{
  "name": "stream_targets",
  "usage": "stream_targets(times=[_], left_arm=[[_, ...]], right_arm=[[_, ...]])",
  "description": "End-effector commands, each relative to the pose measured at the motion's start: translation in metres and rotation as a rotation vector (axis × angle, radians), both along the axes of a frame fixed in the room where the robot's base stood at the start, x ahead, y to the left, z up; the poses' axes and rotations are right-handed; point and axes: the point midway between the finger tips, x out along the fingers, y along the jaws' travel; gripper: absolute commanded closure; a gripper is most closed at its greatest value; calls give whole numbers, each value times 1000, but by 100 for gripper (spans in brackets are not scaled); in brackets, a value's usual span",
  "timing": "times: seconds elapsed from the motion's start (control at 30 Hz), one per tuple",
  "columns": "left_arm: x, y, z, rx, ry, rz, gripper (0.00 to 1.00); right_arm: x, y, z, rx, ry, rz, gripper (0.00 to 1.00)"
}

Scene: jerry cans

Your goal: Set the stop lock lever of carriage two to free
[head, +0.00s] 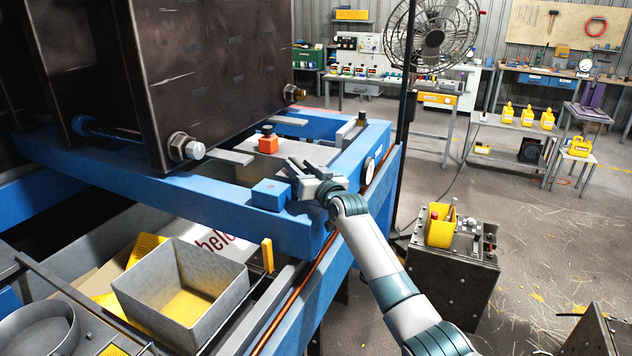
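A blue machine frame (215,212) carries a large dark metal mould body (215,65). My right gripper (293,168) is over the frame's near right corner, beside a blue block (270,195). Its dark fingers look apart, with nothing seen between them. An orange block with a dark top (268,143) sits on the frame just beyond the gripper. A small upright yellow tab (267,255) stands below the near blue beam. I cannot tell which part is the stop lock lever of carriage two, or its setting. My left gripper is out of view.
A grey open bin (182,284) stands below the frame at lower left. A dark cabinet (450,270) with a yellow container (440,228) stands to the right. Open floor lies beyond it, before benches with yellow cans.

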Motion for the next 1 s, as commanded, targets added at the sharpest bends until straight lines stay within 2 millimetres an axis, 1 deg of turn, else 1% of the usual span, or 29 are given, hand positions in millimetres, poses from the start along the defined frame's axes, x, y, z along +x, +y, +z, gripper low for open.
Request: stream_targets(times=[0.17, 0.37, 0.77, 1.0], left_arm=[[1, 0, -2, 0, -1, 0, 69], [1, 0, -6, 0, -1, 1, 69], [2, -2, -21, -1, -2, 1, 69], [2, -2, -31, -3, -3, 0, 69]], right_arm=[[-8, -4, -1, 2, 0, 1, 63], [-23, -12, -1, 1, -2, 0, 63], [-70, -36, -2, 0, -2, 0, 63], [-102, -52, -2, -1, -3, -2, 63]])
